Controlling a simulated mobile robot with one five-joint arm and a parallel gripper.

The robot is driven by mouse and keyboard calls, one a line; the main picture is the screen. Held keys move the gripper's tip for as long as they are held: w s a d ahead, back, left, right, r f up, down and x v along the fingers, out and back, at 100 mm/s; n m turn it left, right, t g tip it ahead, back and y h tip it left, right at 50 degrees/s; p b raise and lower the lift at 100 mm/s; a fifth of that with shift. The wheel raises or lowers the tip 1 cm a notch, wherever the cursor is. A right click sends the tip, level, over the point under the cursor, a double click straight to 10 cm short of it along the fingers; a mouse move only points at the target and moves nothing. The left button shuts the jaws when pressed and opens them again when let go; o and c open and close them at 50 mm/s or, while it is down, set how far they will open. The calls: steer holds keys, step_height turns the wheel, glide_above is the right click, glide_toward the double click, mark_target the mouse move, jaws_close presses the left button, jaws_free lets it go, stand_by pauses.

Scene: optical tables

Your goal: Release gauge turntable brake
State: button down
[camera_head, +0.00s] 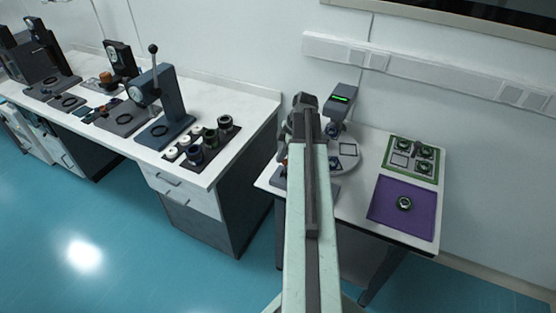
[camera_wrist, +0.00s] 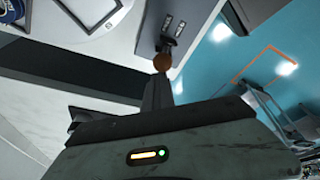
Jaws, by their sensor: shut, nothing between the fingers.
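The gauge turntable is a pale round disc (camera_head: 347,154) with a dark square outline, on the right-hand table beside a grey gauge head (camera_head: 341,99) with a green-lit display. The disc also shows at the upper left of the wrist view (camera_wrist: 108,27). A brown-orange ball knob (camera_wrist: 162,62), likely the brake lever's, is in the wrist view. An orange spot (camera_head: 284,162) shows left of my arm in the head view. My gripper (camera_wrist: 159,83) is shut and empty, its tips right by the knob; I cannot tell if they touch. In the head view my arm hides most of it.
A purple mat (camera_head: 385,213) holds a dark ring-shaped part. Behind it is a green-edged tray (camera_head: 431,172) with similar parts. A long white bench (camera_head: 215,172) with a lever press (camera_head: 160,100) stands left. Blue floor lies open at lower left.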

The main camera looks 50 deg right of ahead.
steer(key=shift+d+f, duration=0.2)
steer(key=shift+d, duration=0.3)
steer(key=shift+a, duration=0.15)
steer(key=shift+r, duration=0.1)
steer(key=shift+r+p, duration=0.8)
steer(key=shift+p, duration=0.05)
steer(key=shift+w+a, duration=0.1)
